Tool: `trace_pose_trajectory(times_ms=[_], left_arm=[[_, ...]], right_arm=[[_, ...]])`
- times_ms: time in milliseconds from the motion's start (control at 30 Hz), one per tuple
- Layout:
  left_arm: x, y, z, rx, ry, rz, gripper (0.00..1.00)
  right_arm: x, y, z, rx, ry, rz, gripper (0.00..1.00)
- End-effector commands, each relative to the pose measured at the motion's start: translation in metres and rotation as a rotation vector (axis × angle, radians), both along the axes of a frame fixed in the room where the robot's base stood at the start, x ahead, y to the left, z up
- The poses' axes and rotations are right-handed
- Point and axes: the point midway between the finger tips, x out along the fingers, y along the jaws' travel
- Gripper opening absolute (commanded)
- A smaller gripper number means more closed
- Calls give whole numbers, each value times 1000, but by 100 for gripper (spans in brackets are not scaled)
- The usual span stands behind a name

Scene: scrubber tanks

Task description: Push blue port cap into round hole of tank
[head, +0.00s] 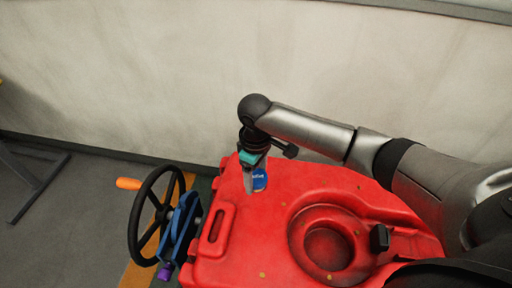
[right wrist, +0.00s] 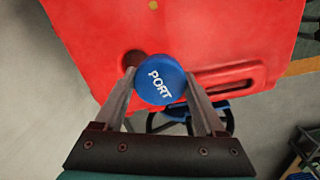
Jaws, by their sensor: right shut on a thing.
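The blue port cap (right wrist: 160,80), lettered "PORT", is held between the two fingers of my right gripper (right wrist: 158,92). My left gripper is not in view.
A black handwheel (head: 146,215) with an orange handle and a blue bracket stands left of the tank. The tank has a raised handle (head: 216,230) and a large round recess (head: 328,247). A pale wall (head: 150,70) rises behind the tank.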

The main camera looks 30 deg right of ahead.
Motion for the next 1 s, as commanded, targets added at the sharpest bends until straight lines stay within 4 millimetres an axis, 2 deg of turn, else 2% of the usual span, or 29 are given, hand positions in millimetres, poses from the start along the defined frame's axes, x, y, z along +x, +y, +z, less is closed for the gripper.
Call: trace_pose_trajectory(times_ms=[33, 200, 433, 667, 1000], left_arm=[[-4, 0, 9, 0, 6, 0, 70], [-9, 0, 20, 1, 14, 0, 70], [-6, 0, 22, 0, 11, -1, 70], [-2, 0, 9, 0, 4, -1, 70], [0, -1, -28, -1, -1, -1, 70]], right_arm=[[10, -5, 9, 0, -1, 46, 20], [32, -17, 17, 2, -5, 183, 20], [42, -23, 19, 4, -7, 258, 20], [42, -24, 7, 3, -8, 261, 20], [41, -24, -23, 2, -8, 259, 20]])
